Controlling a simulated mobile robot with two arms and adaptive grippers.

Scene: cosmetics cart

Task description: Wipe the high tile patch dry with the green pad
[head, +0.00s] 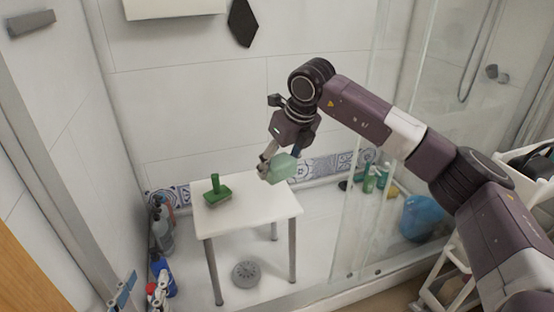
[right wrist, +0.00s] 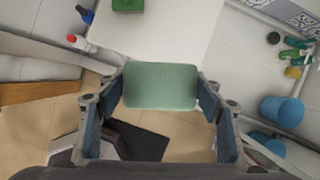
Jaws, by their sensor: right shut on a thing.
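My right gripper (head: 268,166) is shut on a pale green pad (head: 284,167) and holds it above the white table. In the right wrist view the green pad (right wrist: 160,86) sits between the two fingers of my right gripper (right wrist: 160,98). A dark, long six-sided patch (head: 242,22) is on the white tiled wall, well above the pad and apart from it. I cannot tell whether it is wet. My left gripper (head: 122,293) shows only partly at the lower left, and its opening is unclear.
A darker green block with an upright handle (head: 217,193) stands on the white table (head: 255,205). Bottles (head: 161,235) line the left wall. Glass (head: 350,225) stands to the right, with green bottles (head: 369,180) and a blue bucket (head: 422,217) seen through or beyond it.

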